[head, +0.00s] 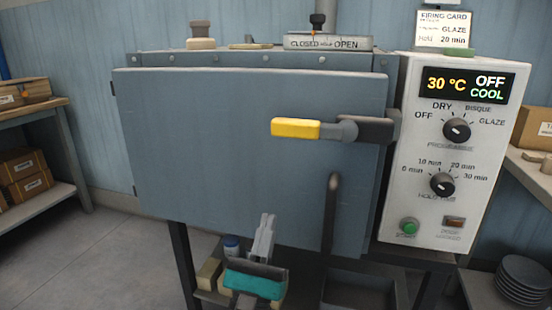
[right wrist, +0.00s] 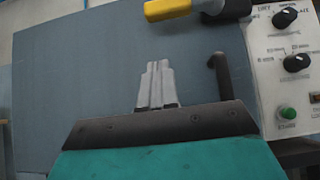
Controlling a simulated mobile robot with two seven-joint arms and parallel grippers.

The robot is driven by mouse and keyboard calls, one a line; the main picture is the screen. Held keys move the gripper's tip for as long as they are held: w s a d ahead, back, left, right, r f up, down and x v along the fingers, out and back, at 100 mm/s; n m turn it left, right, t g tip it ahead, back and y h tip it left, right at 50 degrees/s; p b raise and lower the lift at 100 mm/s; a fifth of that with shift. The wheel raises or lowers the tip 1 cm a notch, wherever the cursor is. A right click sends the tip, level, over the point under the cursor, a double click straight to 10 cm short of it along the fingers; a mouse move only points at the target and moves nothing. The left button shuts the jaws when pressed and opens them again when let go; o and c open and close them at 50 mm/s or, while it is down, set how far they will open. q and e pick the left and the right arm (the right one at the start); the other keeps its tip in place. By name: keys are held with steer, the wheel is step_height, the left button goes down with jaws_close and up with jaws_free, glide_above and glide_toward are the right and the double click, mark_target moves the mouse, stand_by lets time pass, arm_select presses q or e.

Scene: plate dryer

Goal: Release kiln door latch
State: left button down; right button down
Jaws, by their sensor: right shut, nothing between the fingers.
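The kiln door (head: 230,150) is a large blue-grey panel, shut against the kiln body. Its latch handle (head: 296,128) has a yellow grip and lies horizontally, pointing left from a dark pivot at the door's right edge. The yellow grip also shows at the top of the right wrist view (right wrist: 166,9). A dark vertical pull handle (head: 330,215) is lower on the door. My right gripper (head: 267,222) is shut and empty, in front of the lower door, below and left of the latch. It also shows in the right wrist view (right wrist: 157,70). My left gripper is not in view.
A white control panel (head: 450,160) stands right of the door, its display reading 30 °C, OFF, COOL. A vent slider (head: 318,32) is on top. Shelves with boxes (head: 22,170) are at left; stacked dark plates (head: 522,278) are at lower right.

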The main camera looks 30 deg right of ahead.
steer(key=shift+d+r, duration=0.1)
arm_select(q)
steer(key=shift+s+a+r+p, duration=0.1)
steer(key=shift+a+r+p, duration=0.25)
steer(key=shift+p, duration=0.6)
arm_select(e)
steer(key=s+a+r+x, duration=0.1)
steer(key=r+x, duration=0.1)
steer(key=x, duration=1)
steer(key=shift+a+r, duration=0.15)
steer(key=shift+r, duration=0.05)
